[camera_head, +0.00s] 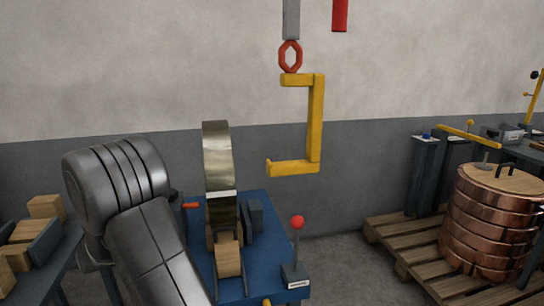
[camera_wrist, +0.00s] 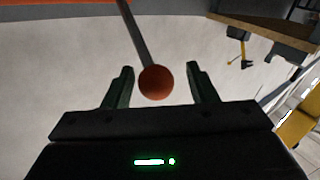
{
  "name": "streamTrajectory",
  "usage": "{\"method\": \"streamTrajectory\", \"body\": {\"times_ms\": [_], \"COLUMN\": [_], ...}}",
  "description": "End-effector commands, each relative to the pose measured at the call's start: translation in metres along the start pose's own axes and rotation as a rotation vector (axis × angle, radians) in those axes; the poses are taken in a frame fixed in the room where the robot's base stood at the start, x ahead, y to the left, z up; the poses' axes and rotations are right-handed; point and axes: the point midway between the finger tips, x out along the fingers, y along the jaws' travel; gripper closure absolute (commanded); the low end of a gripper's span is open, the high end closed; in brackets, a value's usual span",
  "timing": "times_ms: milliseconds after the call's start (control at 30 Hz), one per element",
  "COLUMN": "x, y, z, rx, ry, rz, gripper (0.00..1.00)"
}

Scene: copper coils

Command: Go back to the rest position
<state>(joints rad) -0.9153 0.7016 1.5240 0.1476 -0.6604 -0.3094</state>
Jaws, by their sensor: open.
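My gripper (camera_wrist: 159,69) shows in the wrist view with its two dark fingers apart. An orange-red ball (camera_wrist: 155,82) on a grey rod (camera_wrist: 136,35) appears in the gap between them. I cannot tell whether it is between the fingers or beyond them, and no finger visibly touches it. In the head view my grey arm fills the lower left, and my gripper is not visible there. A lever with a red ball knob (camera_head: 297,222) stands on a blue stand (camera_head: 265,206). I cannot tell whether it is the ball in the wrist view.
A metal coil ring (camera_head: 218,160) stands upright on the blue stand. A yellow C-hook (camera_head: 316,120) hangs above it to the right. Wooden blocks (camera_head: 45,207) lie on a table at left. Copper coils (camera_head: 487,232) sit on a pallet (camera_head: 398,248) at right.

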Motion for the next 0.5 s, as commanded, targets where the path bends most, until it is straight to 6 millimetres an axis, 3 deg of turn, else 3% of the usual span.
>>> {"method": "streamTrajectory", "body": {"times_ms": [33,200,500], "x": [0.007,-0.004,-0.005], "y": [0.000,0.016,0.017], "z": [0.001,0.003,0.003], "rx": [0.000,-0.002,-0.002], "ry": [0.001,0.000,0.000], "rz": [0.001,0.003,0.002], "gripper": [0.48,0.48,0.48]}}
